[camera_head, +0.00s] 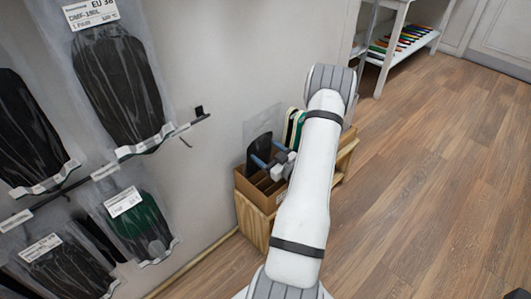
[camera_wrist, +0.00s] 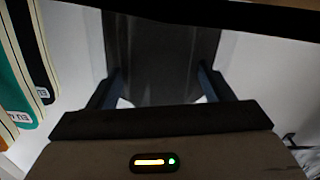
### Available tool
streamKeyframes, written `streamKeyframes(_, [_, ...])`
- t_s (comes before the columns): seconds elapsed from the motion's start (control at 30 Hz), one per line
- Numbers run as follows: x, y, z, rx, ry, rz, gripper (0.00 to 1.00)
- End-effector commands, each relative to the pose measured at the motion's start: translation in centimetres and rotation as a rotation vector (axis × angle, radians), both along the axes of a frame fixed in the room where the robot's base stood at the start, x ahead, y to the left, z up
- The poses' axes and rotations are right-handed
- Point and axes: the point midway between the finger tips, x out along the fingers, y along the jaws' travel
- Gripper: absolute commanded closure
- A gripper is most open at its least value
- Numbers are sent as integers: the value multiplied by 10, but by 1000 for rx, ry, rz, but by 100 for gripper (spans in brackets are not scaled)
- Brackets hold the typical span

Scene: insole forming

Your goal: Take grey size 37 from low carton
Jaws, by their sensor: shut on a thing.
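My gripper (camera_head: 267,165) is at the low carton (camera_head: 248,190), which stands on a low wooden stand by the wall. The gripper is shut on a dark grey insole (camera_head: 259,147), held upright above the carton's left part. In the wrist view the dark insole (camera_wrist: 160,60) fills the middle between the two blue fingers (camera_wrist: 160,88). Its size label is not visible. The insole's lower end is hidden behind the gripper, so I cannot tell whether it is clear of the carton.
Green, cream and black insoles (camera_head: 291,128) stand to the right, partly behind my arm; they show at the left of the wrist view (camera_wrist: 22,85). Bagged dark insoles (camera_head: 118,85) hang on wall hooks at left. A white shelf (camera_head: 408,40) stands at the back.

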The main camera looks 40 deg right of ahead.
Motion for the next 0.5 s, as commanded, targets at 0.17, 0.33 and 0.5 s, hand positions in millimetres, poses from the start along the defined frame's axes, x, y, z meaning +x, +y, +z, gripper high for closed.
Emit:
streamKeyframes(0.17, [0, 0, 16, -3, -2, 0, 51])
streamKeyframes(0.33, [0, 0, 44, -3, -3, 1, 51])
streamKeyframes(0.5, [1, 0, 79, -4, -3, 1, 51])
